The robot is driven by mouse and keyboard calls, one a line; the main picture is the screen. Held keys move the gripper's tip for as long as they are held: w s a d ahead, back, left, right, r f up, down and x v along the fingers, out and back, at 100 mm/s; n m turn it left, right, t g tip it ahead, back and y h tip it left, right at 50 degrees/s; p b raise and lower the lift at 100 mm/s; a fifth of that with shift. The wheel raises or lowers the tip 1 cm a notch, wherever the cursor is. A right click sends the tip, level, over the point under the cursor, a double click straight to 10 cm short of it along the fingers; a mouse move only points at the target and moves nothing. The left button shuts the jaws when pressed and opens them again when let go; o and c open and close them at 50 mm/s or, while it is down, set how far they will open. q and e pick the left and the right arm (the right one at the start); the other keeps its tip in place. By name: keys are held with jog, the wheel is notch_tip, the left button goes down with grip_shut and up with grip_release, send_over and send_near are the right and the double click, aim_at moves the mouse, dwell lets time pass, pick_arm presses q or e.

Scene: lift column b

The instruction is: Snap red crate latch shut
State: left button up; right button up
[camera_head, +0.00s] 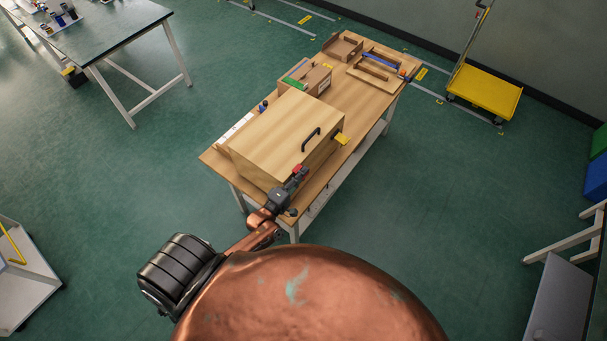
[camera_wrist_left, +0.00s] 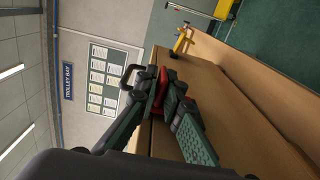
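The wooden crate (camera_head: 278,128) stands closed on the wooden table, with a black handle (camera_head: 311,139) on it. The red latch (camera_head: 297,168) is at the crate's near edge, partly covered by my left gripper (camera_head: 301,174). In the left wrist view the red latch (camera_wrist_left: 162,82) shows at the tips of my left gripper (camera_wrist_left: 165,92). The tips are close together and at the latch. I cannot tell whether they grip it or only touch it, nor how far the latch is turned. My right gripper is out of view.
A yellow piece (camera_head: 341,138) sticks out at the crate's right side. A cardboard box (camera_head: 306,77) and a wooden tray (camera_head: 378,70) lie farther back on the table (camera_head: 352,100). A yellow trolley (camera_head: 485,92) stands at the back right. The green floor around is mostly clear.

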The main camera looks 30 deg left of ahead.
pick_arm(q)
jog(key=o, duration=0.3)
jog(key=shift+s, duration=0.15)
jog(key=s, duration=1.1)
jog(key=shift+s+a, duration=0.4)
jog(key=shift+a, duration=0.05)
jog(key=shift+w+d, duration=0.1)
